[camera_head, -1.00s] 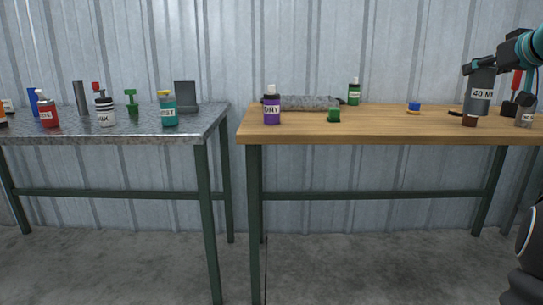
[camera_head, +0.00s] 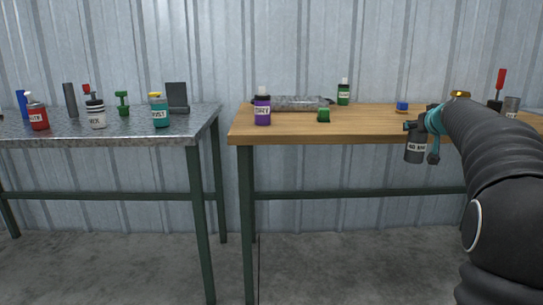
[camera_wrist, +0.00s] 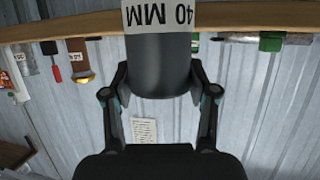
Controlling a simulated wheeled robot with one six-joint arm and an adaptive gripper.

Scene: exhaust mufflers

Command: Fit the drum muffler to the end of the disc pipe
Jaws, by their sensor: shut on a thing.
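A dark grey cylinder with a white "40 MM" label, which I take to be the drum muffler (camera_head: 415,153), hangs upright in my gripper (camera_head: 420,130). It is in front of the wooden table's front edge, clear of the top. In the wrist view the muffler (camera_wrist: 158,65) sits between the two fingers of my gripper (camera_wrist: 160,85), with its label upside down at the picture's top. I cannot tell for sure which thing is the disc pipe. A dark upright tube (camera_head: 70,100) stands on the left metal table.
The wooden table (camera_head: 300,137) holds a purple bottle (camera_head: 262,110), a grey mottled roll (camera_head: 295,103), a green block (camera_head: 323,115), a green bottle (camera_head: 343,94) and a blue piece (camera_head: 402,106). The metal table (camera_head: 150,137) holds several jars and a dark slab (camera_head: 176,96). A gap separates the tables.

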